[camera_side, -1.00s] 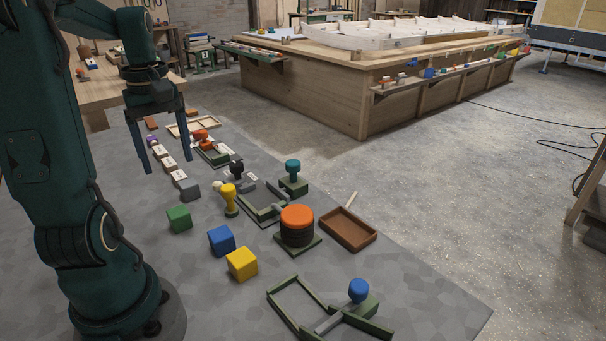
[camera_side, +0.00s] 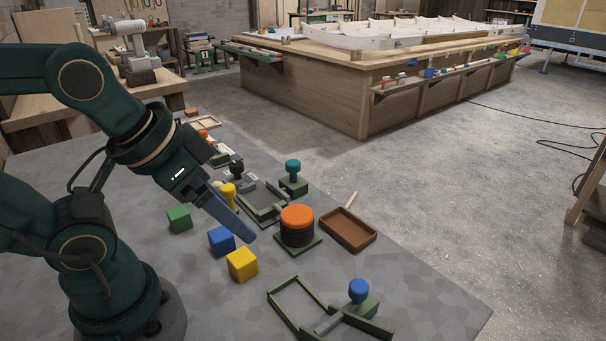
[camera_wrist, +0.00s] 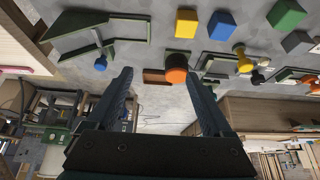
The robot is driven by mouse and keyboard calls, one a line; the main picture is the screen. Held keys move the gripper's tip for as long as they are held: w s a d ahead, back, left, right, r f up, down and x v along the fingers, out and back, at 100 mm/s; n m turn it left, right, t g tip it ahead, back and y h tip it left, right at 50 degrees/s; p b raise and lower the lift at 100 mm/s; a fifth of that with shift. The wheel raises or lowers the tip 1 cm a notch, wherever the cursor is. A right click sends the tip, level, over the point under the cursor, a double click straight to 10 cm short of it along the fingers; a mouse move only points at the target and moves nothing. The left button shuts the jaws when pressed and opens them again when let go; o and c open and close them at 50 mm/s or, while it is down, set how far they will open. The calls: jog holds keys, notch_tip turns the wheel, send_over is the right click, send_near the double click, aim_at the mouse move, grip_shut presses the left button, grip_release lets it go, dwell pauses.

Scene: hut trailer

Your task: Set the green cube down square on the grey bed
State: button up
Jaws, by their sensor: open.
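The green cube (camera_side: 180,219) sits on the grey worktop, left of the blue cube (camera_side: 221,240). In the wrist view the green cube (camera_wrist: 286,14) is at the upper right, cut by the picture's top edge. A grey inset lies in a green frame (camera_side: 262,201); I cannot tell whether this is the grey bed.
A yellow cube (camera_side: 242,264) is near the blue one. The orange-topped piece (camera_side: 297,224), a brown tray (camera_side: 348,230) and a blue-knobbed fixture (camera_side: 358,291) stand to the right. A yellow knobbed piece (camera_side: 228,193) is behind the gripper.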

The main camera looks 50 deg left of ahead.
dwell(0.3)
jog(key=m, duration=0.1)
jog(key=g, duration=0.5)
send_over(183, 209)
jog(key=shift+n, duration=0.3)
jog(key=f, duration=0.9)
jog(key=shift+w+d+f, duration=0.15)
jog(key=shift+w+f, duration=0.15)
jog(key=shift+s+f+g, duration=0.2)
jog(key=shift+s+g, duration=0.1)
jog(key=shift+f, duration=2.45)
